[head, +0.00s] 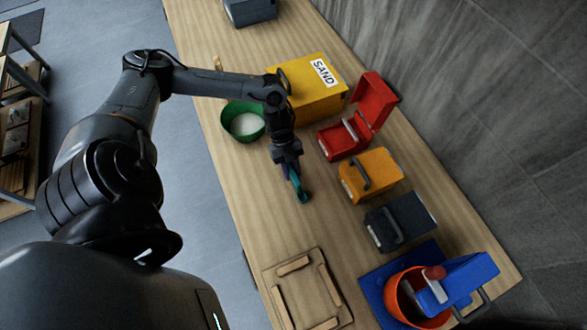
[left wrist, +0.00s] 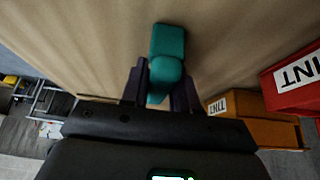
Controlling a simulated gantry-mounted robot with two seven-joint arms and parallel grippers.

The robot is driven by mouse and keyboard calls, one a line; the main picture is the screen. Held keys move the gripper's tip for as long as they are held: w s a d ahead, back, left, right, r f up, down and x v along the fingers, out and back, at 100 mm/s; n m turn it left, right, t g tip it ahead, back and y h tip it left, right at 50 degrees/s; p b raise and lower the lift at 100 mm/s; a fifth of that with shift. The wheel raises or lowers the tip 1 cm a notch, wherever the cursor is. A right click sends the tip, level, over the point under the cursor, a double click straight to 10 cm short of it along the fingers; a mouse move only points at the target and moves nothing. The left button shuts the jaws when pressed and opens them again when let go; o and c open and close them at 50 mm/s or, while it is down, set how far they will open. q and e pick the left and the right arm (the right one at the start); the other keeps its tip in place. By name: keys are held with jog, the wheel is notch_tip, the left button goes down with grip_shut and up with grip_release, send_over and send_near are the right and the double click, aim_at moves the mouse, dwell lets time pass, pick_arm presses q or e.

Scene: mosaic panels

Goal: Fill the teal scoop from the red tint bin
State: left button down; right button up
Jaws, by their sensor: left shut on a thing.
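The teal scoop (head: 301,190) is in my left gripper (head: 291,171), which is shut on it above the middle of the wooden table. In the left wrist view the teal scoop (left wrist: 168,58) sits between the two dark fingers (left wrist: 160,85). I cannot see whether the scoop holds anything. The red tint bin (head: 345,137) stands to the upper right of the gripper, with its red lid (head: 374,100) raised. Part of it, marked "TINT", shows at the right of the left wrist view (left wrist: 292,83). My right gripper is not in view.
A yellow SAND box (head: 305,90) and a green bowl (head: 243,122) with pale contents stand behind the gripper. A closed orange bin (head: 371,175) and dark bin (head: 400,221) line the right. A wooden frame (head: 305,293) and orange bucket (head: 405,296) are in front.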

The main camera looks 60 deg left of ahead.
aim_at(294, 174)
pick_arm(q)
jog(key=shift+r+p, duration=2.45)
jog(key=shift+r, duration=0.15)
